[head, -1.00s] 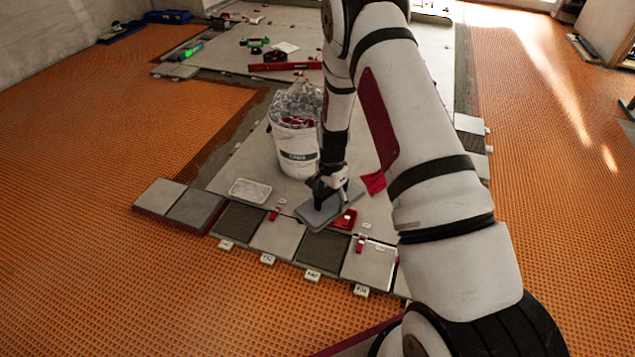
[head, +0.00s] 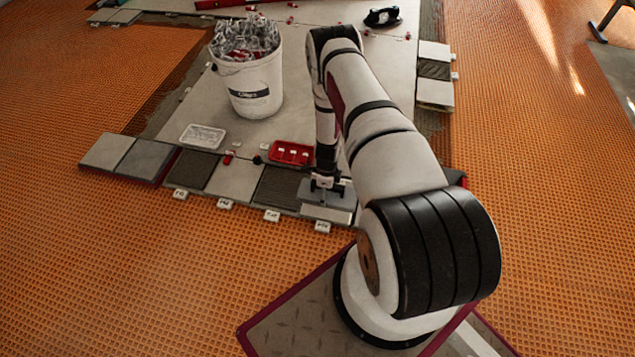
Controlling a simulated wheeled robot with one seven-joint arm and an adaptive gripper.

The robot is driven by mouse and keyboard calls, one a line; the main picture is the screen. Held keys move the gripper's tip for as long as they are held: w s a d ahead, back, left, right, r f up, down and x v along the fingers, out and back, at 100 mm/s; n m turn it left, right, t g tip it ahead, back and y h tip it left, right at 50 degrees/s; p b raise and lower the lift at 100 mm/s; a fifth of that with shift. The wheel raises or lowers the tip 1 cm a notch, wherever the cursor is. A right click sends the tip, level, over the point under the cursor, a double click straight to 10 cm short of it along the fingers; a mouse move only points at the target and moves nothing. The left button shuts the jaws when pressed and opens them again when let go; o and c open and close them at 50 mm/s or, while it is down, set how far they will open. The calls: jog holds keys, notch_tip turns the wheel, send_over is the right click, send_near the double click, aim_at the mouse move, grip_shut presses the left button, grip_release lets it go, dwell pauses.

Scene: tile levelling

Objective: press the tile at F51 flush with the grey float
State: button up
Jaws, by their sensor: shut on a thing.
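My gripper (head: 327,186) is shut on the grey float (head: 348,196), seen in the head view right of centre. The float lies low, apparently flat, over a light tile (head: 325,214) at the right part of the front tile row. The tile's front strip shows; the float and my arm hide the rest. I cannot tell whether the float touches it or whether the tile is flush. A white tag (head: 322,227) sits at its front edge. Tag lettering is too small to read, so I cannot confirm which tile is F51.
Dark open bays (head: 283,187) and another light tile (head: 236,180) lie left of the float. A red tray (head: 291,152), a clear tray (head: 202,137) and a white bucket (head: 252,88) of clips stand behind the row. Orange matting (head: 120,260) in front is clear.

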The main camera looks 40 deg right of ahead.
jog(key=shift+f+b, duration=2.55)
jog(key=shift+f, duration=1.45)
jog(key=shift+f+b, duration=0.35)
jog(key=shift+f, duration=0.25)
jog(key=shift+r, duration=0.1)
jog(key=shift+r+p, duration=0.35)
jog(key=shift+r, duration=0.2)
